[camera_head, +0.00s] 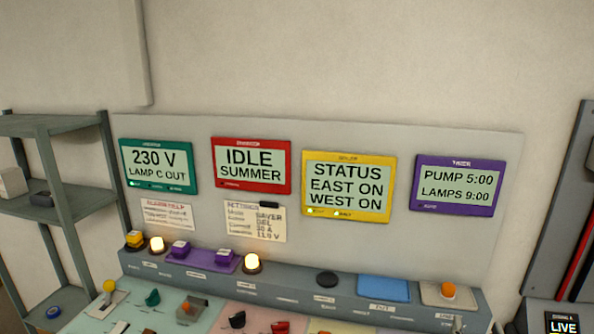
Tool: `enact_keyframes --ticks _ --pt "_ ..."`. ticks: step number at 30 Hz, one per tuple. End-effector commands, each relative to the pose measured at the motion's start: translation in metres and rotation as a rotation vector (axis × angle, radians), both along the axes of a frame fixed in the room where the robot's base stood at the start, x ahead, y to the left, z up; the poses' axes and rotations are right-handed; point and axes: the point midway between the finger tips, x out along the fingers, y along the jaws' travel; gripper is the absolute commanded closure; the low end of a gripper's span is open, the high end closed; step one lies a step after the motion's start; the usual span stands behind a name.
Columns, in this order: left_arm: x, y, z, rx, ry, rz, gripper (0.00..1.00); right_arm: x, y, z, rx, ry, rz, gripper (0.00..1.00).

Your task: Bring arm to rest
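Neither of my arms nor grippers shows in the head view, so their pose is hidden. The view faces a grey control panel (400,235) carrying four displays. The green display (158,166) reads "230 V, LAMP C OUT". The red display (251,166) reads "IDLE SUMMER". The yellow display (349,186) reads "STATUS EAST ON WEST ON". The purple display (457,186) reads "PUMP 5:00, LAMPS 9:00".
Two lamps glow on the ledge, a left lamp (156,244) and a right lamp (251,262). Coloured switches and knobs fill the desk below, cut off by the frame. A grey shelf (70,203) stands left. A box marked "LIVE" (563,327) is at lower right.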

Motion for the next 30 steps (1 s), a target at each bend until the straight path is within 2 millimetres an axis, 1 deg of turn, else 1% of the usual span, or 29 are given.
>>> enact_keyframes --ticks 7,10,14,17,20,21,23,24,27,29,30 --pt "0.001 0.002 0.000 0.002 -0.002 -0.001 0.60 -0.012 0.014 -0.033 0.024 0.143 0.032 0.47" --pt "0.005 0.002 0.000 0.002 -0.007 -0.001 0.60 -0.020 0.021 -0.049 0.036 0.219 0.051 0.47" --pt "0.012 0.000 0.001 -0.001 -0.017 0.000 0.60 -0.036 0.035 -0.076 0.051 0.344 0.086 0.47" --pt "0.012 -0.001 0.001 -0.002 -0.018 0.000 0.60 -0.054 0.047 -0.099 0.063 0.457 0.120 0.47" --pt "0.009 -0.001 0.001 -0.002 -0.013 0.000 0.60 -0.078 0.063 -0.124 0.073 0.593 0.166 0.47" --pt "0.006 -0.001 0.000 -0.001 -0.010 0.000 0.60 -0.091 0.070 -0.135 0.075 0.655 0.188 0.47" --pt "0.003 0.000 0.000 -0.001 -0.005 0.000 0.60 -0.111 0.081 -0.151 0.081 0.750 0.223 0.47" --pt "0.001 0.000 0.000 0.000 -0.002 0.000 0.60 -0.125 0.088 -0.159 0.082 0.811 0.249 0.47" --pt "-0.001 0.000 0.000 0.000 0.002 0.000 0.60 -0.161 0.104 -0.178 0.083 0.960 0.311 0.47" --pt "-0.001 0.000 0.000 0.000 0.001 0.000 0.60 -0.183 0.112 -0.187 0.083 1.043 0.346 0.47" --pt "-0.001 0.000 0.000 -0.001 0.001 0.000 0.60 -0.197 0.117 -0.192 0.082 1.097 0.372 0.47"
